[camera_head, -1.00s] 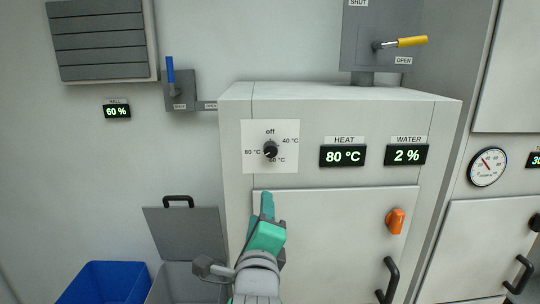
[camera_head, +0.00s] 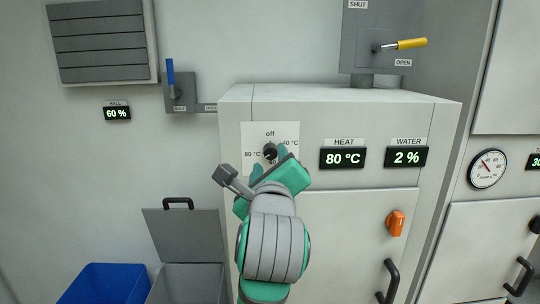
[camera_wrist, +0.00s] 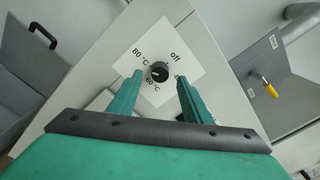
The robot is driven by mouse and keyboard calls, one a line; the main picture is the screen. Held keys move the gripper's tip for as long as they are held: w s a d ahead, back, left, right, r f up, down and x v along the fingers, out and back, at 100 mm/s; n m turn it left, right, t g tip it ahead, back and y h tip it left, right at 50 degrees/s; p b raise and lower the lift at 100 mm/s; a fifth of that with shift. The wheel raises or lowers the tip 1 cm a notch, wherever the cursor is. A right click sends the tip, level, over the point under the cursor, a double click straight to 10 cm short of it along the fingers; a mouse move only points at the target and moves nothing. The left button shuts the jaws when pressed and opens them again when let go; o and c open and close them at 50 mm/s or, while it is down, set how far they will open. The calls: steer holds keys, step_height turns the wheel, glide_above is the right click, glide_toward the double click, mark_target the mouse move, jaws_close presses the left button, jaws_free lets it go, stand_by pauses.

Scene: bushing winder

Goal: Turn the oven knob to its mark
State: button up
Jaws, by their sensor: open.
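The oven knob (camera_head: 270,151) is a small black round dial on a white plate (camera_head: 250,132) at the upper left of the oven front. The plate is lettered off, 40 °C, 60 °C and 80 °C. The knob also shows in the wrist view (camera_wrist: 159,72), where I cannot tell surely which mark its pointer faces. My gripper (camera_wrist: 160,79) is open, with one green finger on each side of the knob in that view. Contact is not visible. In the head view my gripper (camera_head: 268,160) hides the plate's lower part. The HEAT display (camera_head: 343,157) reads 80 °C.
The WATER display (camera_head: 407,156) reads 2 %. An orange switch (camera_head: 395,222) and black door handle (camera_head: 388,281) are on the oven door. A blue-handled lever (camera_head: 171,78) is on the wall, left. A blue bin (camera_head: 105,284) stands below.

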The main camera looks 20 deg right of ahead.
mark_target(270, 154)
steer(key=shift+x, duration=2.2)
steer(key=c, duration=1.1)
